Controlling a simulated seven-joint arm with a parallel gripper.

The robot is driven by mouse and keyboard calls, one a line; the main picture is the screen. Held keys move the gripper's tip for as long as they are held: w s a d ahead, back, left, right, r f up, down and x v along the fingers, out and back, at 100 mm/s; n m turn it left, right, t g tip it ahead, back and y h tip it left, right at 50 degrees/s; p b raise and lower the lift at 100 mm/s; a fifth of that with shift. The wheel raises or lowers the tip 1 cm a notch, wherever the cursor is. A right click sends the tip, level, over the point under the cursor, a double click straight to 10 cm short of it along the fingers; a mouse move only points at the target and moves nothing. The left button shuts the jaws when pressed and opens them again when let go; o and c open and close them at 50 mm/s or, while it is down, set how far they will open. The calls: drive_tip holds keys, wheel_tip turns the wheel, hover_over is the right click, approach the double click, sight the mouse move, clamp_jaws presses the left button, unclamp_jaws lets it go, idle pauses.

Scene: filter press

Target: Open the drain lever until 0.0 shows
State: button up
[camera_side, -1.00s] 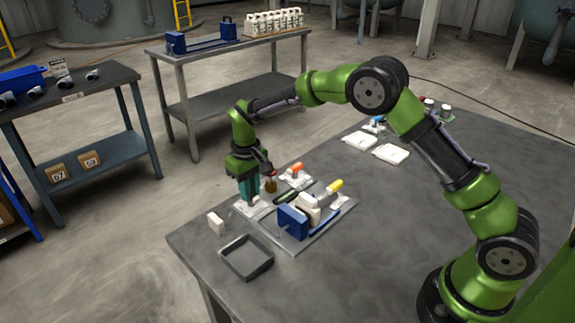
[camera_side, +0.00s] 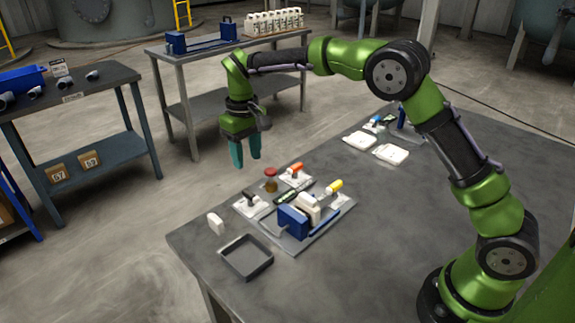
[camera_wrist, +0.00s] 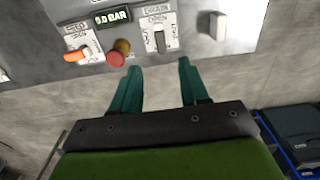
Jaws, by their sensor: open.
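The drain lever (camera_side: 251,197) has a dark handle on a white plate at the left of the panel. In the wrist view the drain lever (camera_wrist: 160,42) shows below the words DRAIN and OPEN. My gripper (camera_side: 246,162) is open and empty, above the table's far left edge and clear of the lever. In the wrist view the two teal fingers of my gripper (camera_wrist: 159,66) stand apart with only floor between them.
An orange-handled lever (camera_side: 296,167), a red knob (camera_side: 271,171) and a yellow-handled lever (camera_side: 334,186) stand near the drain lever. A blue press (camera_side: 293,221), a white block (camera_side: 215,222) and a dark tray (camera_side: 246,263) are at the front. Room above the panel is free.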

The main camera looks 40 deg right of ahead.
wheel_tip(320, 180, up, 6)
drive_tip(key=shift+r, duration=0.15)
idle(0.3)
drive_tip(key=s+d+r+m+t, duration=0.1)
drive_tip(key=s+t, duration=0.1)
drive_tip(key=s, duration=0.7)
drive_tip(key=s+d+r+m+t+y, duration=0.1)
drive_tip(key=s+d+t, duration=0.1)
drive_tip(key=s, duration=0.8)
drive_tip(key=s+d+r+m+t+y, duration=0.1)
drive_tip(key=s+d+m+t, duration=0.1)
drive_tip(key=s, duration=0.7)
drive_tip(key=shift+s+r+t, duration=0.25)
drive_tip(key=shift+s+t, duration=0.05)
drive_tip(key=shift+t, duration=0.3)
drive_tip(key=shift+d, duration=0.1)
